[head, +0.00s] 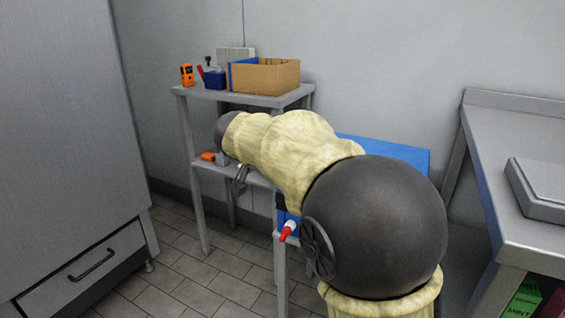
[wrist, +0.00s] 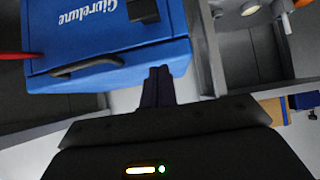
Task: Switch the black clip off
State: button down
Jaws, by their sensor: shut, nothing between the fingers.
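A blue machine (wrist: 100,40) with white lettering fills the upper left of the wrist view. A small black block (wrist: 143,11) sits on its lettered face and may be the black clip; its on or off position cannot be told. A dark curved handle (wrist: 86,67) lies along the machine's edge. My gripper (wrist: 158,72) is shut and empty, its fingertips by the machine's edge, near the handle's right end. In the head view my gripper (head: 238,180) is left of the blue machine (head: 385,150), which my arm largely hides.
A grey shelf table (head: 240,98) holds a cardboard box (head: 265,77), a blue container (head: 214,79) and an orange device (head: 187,75). A red-tipped part (head: 288,231) sticks out below my arm. A steel counter (head: 525,140) stands right. The tiled floor at left is clear.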

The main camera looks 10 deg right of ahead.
jog(key=s+a+p, duration=0.1)
jog(key=s+a, duration=0.4)
jog(key=s, duration=0.1)
jog(key=shift+f, duration=0.3)
jog(key=shift+s, duration=0.1)
jog(key=s+d+f+n+g+y+p, duration=0.3)
jog(key=s+f+n+p, duration=0.15)
jog(key=s+p, duration=0.35)
jog(key=s+d+f+n+g+y+p, duration=0.25)
jog(key=s+d+f+p, duration=0.2)
jog(key=s+p, duration=0.4)
notch_tip(320, 180, up, 38)
jog(key=s+a+n+p, duration=0.1)
jog(key=p, duration=3.4)
jog(key=shift+s+f+y, duration=0.2)
jog(key=shift+f+y, duration=0.05)
jog(key=shift+y, duration=0.2)
jog(key=shift+a+t, duration=0.1)
jog(key=shift+t, duration=0.15)
